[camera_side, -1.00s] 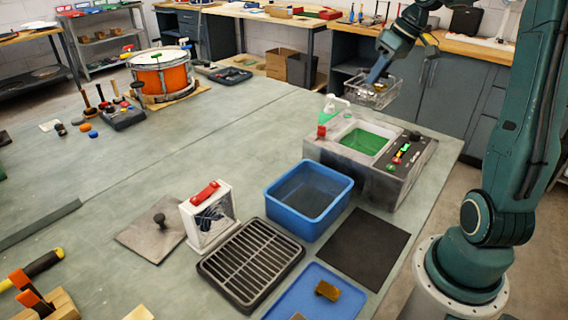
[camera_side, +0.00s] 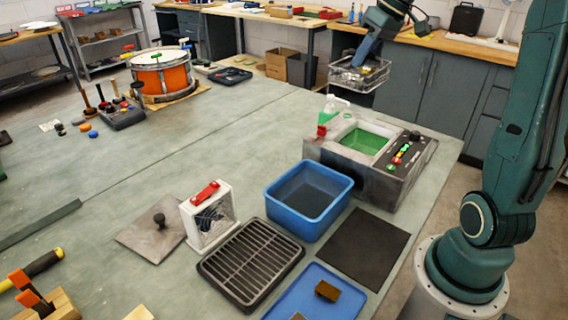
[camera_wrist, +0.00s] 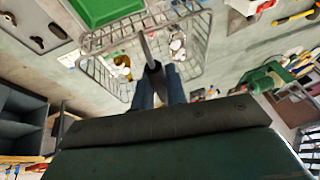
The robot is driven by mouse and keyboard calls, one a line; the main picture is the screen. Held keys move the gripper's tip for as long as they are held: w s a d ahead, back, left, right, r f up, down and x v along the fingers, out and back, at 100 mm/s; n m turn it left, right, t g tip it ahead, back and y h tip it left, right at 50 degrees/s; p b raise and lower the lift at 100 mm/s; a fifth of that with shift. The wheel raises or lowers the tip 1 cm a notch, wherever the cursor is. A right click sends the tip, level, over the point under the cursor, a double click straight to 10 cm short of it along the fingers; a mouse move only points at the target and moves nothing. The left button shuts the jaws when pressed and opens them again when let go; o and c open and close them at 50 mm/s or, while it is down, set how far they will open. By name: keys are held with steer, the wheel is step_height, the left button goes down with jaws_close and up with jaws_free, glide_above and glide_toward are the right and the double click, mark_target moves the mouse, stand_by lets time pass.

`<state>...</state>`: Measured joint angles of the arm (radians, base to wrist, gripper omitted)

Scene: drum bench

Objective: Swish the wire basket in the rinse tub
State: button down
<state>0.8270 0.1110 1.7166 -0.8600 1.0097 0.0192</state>
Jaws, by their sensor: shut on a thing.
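My gripper (camera_side: 363,60) is shut on the wire basket (camera_side: 371,80) and holds it in the air beyond the grey cleaner. In the wrist view the fingers (camera_wrist: 157,74) grip the upright handle of the basket (camera_wrist: 101,64). Small brass-coloured and pale parts lie in it. The rinse tub, which I take to be the blue open tub (camera_side: 277,205), stands on the bench in front of the cleaner. Its inside looks dark blue, and I cannot tell the water level. The basket is well above and behind the tub, apart from it.
The grey cleaner (camera_side: 415,160) has an open basin of green liquid (camera_side: 366,141). A green-and-white bottle (camera_side: 338,103) stands at its back left. A black mat (camera_side: 362,248), a drain rack (camera_side: 250,265), and a white fan (camera_side: 209,217) surround the tub.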

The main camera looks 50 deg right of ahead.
steer(key=a, duration=1.9)
step_height(320, 180, down, 18)
steer(key=shift+d+f, duration=0.15)
steer(key=shift+d, duration=0.15)
steer(key=shift+w+f, duration=0.1)
steer(key=shift+f, duration=0.05)
steer(key=shift+f, duration=4.5)
steer(key=shift+r, duration=0.15)
steer(key=shift+r, duration=0.95)
steer(key=shift+f, duration=0.2)
steer(key=shift+f, duration=0.9)
